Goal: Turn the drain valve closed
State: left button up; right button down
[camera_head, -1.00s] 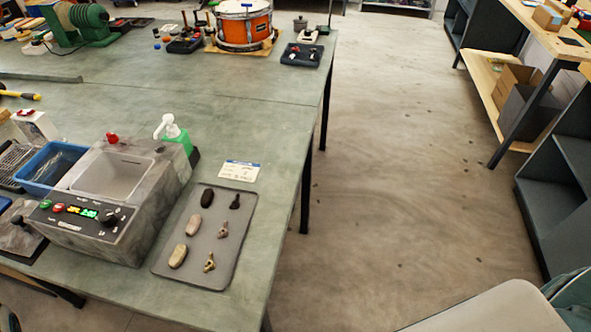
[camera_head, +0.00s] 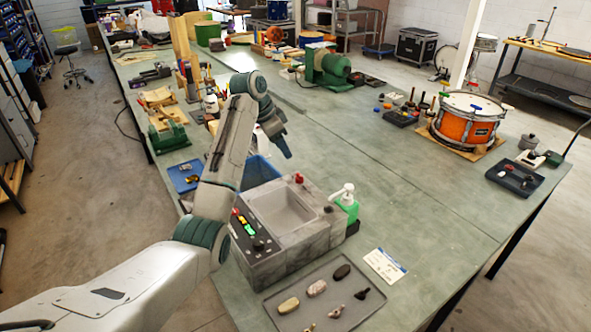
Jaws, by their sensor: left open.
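A grey speckled ultrasonic-cleaner-like unit with an open basin (camera_head: 283,216) stands near the bench's front edge. A small red knob (camera_head: 298,178) sits on its back rim; I cannot tell whether it is the drain valve. The front panel (camera_head: 246,229) has coloured buttons, a green display and a black knob. My left gripper (camera_head: 284,148) is above and behind the unit, near the blue bin (camera_head: 258,172), pointing down and apart from the red knob. It is open and looks empty. My left forearm hides the unit's left side. My right gripper is out of view.
A green soap bottle (camera_head: 347,204) with a white pump stands right of the unit. A grey tray (camera_head: 340,297) with stones and small fittings lies in front. A white card (camera_head: 385,265) lies beside it. An orange drum (camera_head: 467,119) stands farther right; the bench middle is clear.

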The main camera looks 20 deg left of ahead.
aim_at(298, 176)
pick_arm(q)
jog(key=p+x, duration=0.1)
jog(key=x, duration=0.2)
jog(key=p+x, duration=0.1)
jog(key=x, duration=0.3)
jog(key=s+p+x, duration=0.1)
jog(key=x, duration=0.3)
jog(key=shift+d, duration=0.2)
jog(key=c, duration=0.9)
jog(key=shift+r, duration=0.1)
jog(key=shift+c, duration=0.2)
